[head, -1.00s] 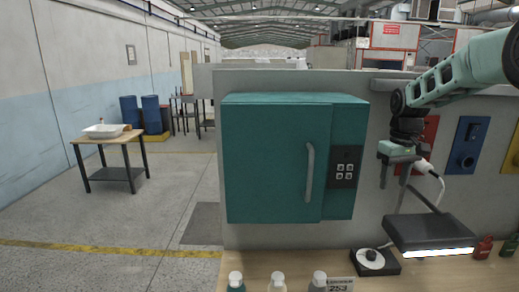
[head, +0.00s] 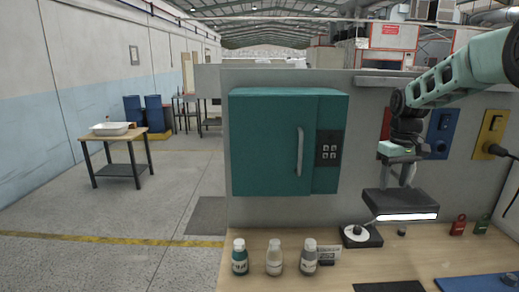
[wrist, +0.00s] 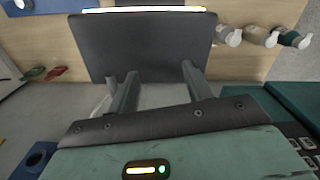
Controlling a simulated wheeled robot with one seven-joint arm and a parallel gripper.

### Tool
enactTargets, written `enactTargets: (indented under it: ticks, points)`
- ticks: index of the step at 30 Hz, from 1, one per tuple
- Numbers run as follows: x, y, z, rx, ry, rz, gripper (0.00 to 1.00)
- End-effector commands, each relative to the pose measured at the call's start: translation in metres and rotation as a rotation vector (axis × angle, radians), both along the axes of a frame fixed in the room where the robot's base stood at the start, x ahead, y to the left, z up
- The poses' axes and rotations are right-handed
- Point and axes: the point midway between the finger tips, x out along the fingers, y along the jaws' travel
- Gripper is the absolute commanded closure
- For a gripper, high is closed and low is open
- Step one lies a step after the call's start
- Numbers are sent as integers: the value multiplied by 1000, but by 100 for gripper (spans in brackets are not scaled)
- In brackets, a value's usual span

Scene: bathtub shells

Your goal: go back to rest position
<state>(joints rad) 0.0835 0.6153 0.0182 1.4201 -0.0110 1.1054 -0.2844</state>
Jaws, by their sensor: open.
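My gripper (head: 404,181) hangs from my teal arm at the right of the head view, with its fingers pointing down. It appears above and in front of a dark lamp head (head: 400,201) with a bright strip along its front edge. In the wrist view the two fingers of my gripper (wrist: 158,74) stand apart with nothing held between them. The dark lamp head (wrist: 150,45) shows beyond the fingertips there. I cannot tell how wide the gap to it is.
A teal wall cabinet (head: 270,142) is left of my arm.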

Motion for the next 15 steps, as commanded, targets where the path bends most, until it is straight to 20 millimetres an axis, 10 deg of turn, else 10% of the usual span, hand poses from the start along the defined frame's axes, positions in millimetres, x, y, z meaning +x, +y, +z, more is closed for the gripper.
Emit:
enactTargets:
  ticks: [15]
  points:
    - [-58,98,10,58,-8,101,50]
